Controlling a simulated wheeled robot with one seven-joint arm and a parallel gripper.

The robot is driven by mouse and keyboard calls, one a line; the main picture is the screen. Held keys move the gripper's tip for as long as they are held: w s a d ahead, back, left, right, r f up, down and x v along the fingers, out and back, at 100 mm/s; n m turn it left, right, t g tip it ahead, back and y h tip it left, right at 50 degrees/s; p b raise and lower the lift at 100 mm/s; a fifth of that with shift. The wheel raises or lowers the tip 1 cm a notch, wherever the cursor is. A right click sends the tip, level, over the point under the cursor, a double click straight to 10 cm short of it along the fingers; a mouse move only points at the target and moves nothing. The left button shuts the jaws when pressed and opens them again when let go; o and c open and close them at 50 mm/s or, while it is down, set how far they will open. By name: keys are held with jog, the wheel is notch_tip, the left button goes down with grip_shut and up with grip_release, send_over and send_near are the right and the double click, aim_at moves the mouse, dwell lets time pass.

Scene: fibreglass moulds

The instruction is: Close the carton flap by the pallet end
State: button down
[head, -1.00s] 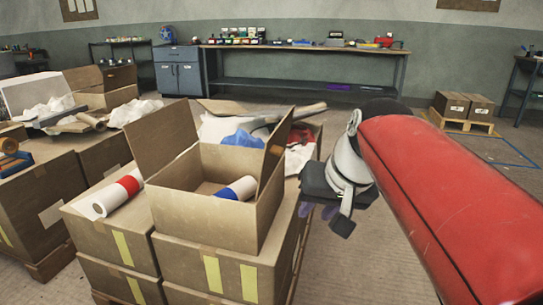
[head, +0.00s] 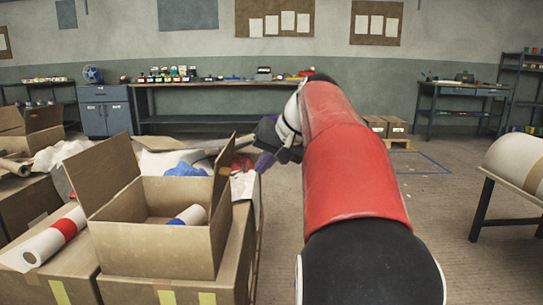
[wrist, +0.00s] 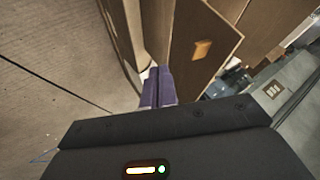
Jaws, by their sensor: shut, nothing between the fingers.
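An open cardboard carton (head: 150,248) stands on top of stacked boxes at the left in the head view. Its large left flap (head: 100,178) stands up and leans outward. A narrower flap (head: 222,172) stands up on its right side. In the wrist view my purple fingers (wrist: 158,86) are shut and empty, beside a cardboard panel (wrist: 190,62) with an orange patch. I cannot tell whether they touch it.
A white and blue roll (head: 188,216) lies inside the carton. A white roll with a red band (head: 45,240) lies left of it. Crumpled paper and a blue cloth (head: 186,170) lie behind. Open floor (head: 285,205) is at the right, with a table (head: 488,178) farther right.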

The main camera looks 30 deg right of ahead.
aim_at(229, 171)
jog(key=w+a, duration=0.2)
jog(key=w+a+f, duration=0.1)
jog(key=shift+w+a+f, duration=0.1)
jog(key=shift+w+a, duration=0.25)
